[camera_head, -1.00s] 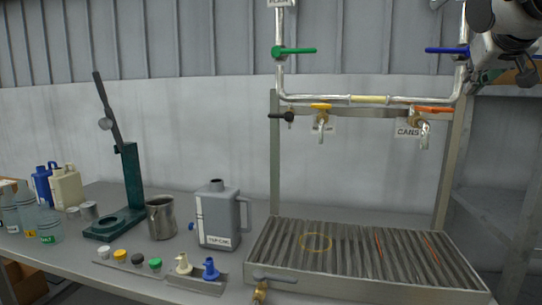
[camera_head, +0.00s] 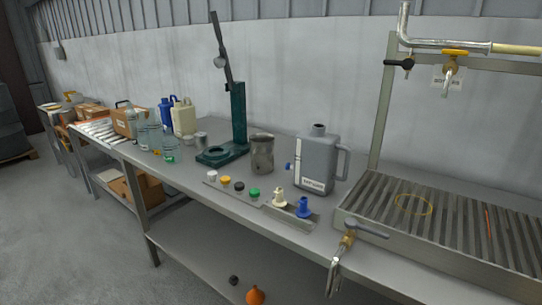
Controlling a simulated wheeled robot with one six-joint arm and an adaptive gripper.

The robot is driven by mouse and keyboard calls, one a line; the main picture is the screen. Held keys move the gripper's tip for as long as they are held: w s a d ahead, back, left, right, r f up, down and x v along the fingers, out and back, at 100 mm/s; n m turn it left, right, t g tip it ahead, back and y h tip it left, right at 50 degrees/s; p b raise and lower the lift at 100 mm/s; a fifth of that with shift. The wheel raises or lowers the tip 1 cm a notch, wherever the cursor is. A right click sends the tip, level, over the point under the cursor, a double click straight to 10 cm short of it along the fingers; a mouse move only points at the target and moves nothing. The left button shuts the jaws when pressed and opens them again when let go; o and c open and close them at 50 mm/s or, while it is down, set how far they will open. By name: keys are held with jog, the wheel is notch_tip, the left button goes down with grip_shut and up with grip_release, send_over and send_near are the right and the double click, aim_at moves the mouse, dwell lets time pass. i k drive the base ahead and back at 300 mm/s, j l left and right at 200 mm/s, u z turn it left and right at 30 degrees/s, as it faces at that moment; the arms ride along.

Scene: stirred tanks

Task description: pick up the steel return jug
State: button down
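The steel return jug (camera_head: 262,154) stands upright on the steel bench. It is a small open-topped metal pitcher, between the green press stand and a grey jerrycan. No gripper touches it. My gripper is out of view now.
The green press stand (camera_head: 238,118) is left of the jug, and the grey jerrycan (camera_head: 318,160) is close on its right. A strip of coloured caps (camera_head: 239,186) lies in front. A slatted drain tray (camera_head: 450,222) fills the bench's right. Glass beakers (camera_head: 170,148) and jugs stand further left.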

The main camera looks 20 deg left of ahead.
aim_at(262, 145)
jog(key=i+j+z, duration=0.25)
jog(key=j, duration=1.4)
jog(key=j+z, duration=0.25)
jog(key=j, duration=1.35)
